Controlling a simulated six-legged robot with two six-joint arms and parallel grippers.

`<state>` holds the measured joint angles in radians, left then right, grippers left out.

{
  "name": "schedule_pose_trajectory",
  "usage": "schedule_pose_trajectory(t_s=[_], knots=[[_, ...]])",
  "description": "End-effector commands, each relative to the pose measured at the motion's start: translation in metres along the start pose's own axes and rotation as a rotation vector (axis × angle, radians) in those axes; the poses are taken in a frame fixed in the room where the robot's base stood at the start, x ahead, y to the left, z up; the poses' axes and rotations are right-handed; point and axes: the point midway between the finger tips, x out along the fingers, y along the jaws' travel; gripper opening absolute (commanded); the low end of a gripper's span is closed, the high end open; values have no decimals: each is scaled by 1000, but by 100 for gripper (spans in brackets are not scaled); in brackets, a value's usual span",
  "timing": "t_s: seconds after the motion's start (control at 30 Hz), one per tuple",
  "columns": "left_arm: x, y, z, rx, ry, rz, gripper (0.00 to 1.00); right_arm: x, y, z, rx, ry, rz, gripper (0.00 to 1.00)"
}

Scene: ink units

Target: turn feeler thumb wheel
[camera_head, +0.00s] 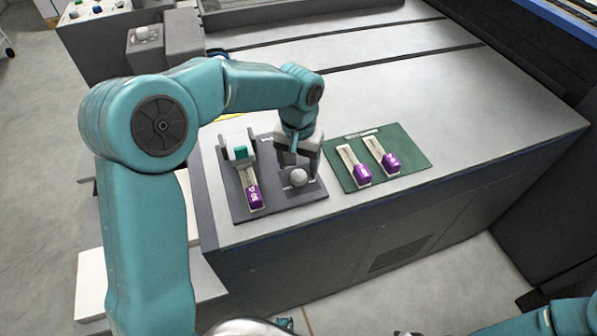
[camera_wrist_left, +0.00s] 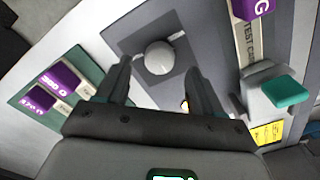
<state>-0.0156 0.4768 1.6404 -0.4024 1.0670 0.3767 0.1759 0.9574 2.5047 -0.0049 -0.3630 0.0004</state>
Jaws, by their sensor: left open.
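A pale round knob (camera_head: 298,177), which looks like the thumb wheel, sits on a dark grey plate (camera_head: 279,212) in the head view. It also shows in the left wrist view as a light ball-like knob (camera_wrist_left: 158,57). My left gripper (camera_head: 298,160) is just above and behind the knob. In the left wrist view my left gripper (camera_wrist_left: 157,72) is open, its two fingers apart and pointing to either side of the knob. I cannot tell whether they touch it. My right gripper is out of view; only part of that arm shows at the lower right.
Left of the knob, a purple-ended strip (camera_head: 254,196) lies by a holder with a teal block (camera_head: 240,153). On a green mat (camera_head: 413,155) to the right lie two more purple-ended strips (camera_head: 362,174), (camera_head: 390,161). The grey worktop (camera_head: 480,100) beyond is clear.

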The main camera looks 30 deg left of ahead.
Motion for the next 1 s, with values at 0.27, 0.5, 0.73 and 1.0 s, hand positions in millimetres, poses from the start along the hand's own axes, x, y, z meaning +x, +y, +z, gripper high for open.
schedule_pose_trajectory(t_s=[0.27,0.5,0.73,1.0], knots=[[29,0,1,0,-1,1,67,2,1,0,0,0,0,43],[30,0,1,0,0,1,67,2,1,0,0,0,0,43],[30,0,1,0,1,1,10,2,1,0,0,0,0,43],[28,0,0,149,1,0,11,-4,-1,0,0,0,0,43]])
